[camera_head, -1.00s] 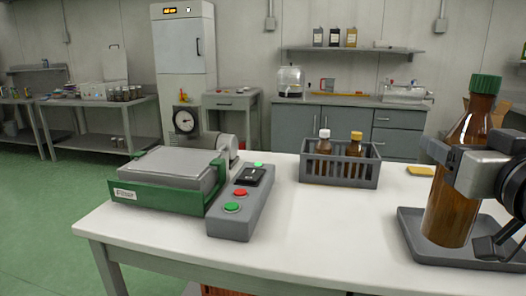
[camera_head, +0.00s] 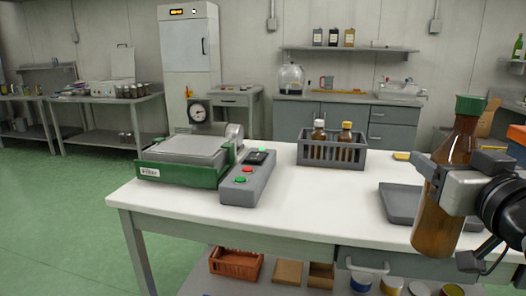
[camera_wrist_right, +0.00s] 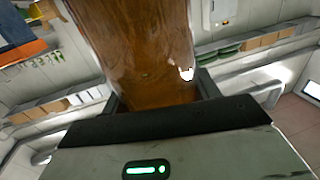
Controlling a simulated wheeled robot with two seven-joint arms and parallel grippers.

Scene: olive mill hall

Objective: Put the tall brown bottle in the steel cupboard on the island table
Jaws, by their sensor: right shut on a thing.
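The tall brown bottle (camera_head: 436,232) with a green cap is upright at the right in the head view. My right gripper (camera_head: 436,182) is shut on its body. In the right wrist view the brown glass (camera_wrist_right: 140,60) fills the space between the fingers (camera_wrist_right: 155,98). The bottle overlaps the front right edge of the white-topped island table (camera_head: 300,212); whether its base touches anything cannot be told. A tall pale steel cabinet (camera_head: 190,95) with a lit display stands shut at the back; I cannot tell whether it is the steel cupboard. My left gripper is out of view.
A dark grey tray (camera_head: 398,204) lies behind the bottle on the table. A grey crate (camera_head: 332,153) holds two small brown bottles. A green scale (camera_head: 185,160) and a control box (camera_head: 248,180) stand at the left. The middle of the tabletop is clear. A lower shelf holds boxes and tins.

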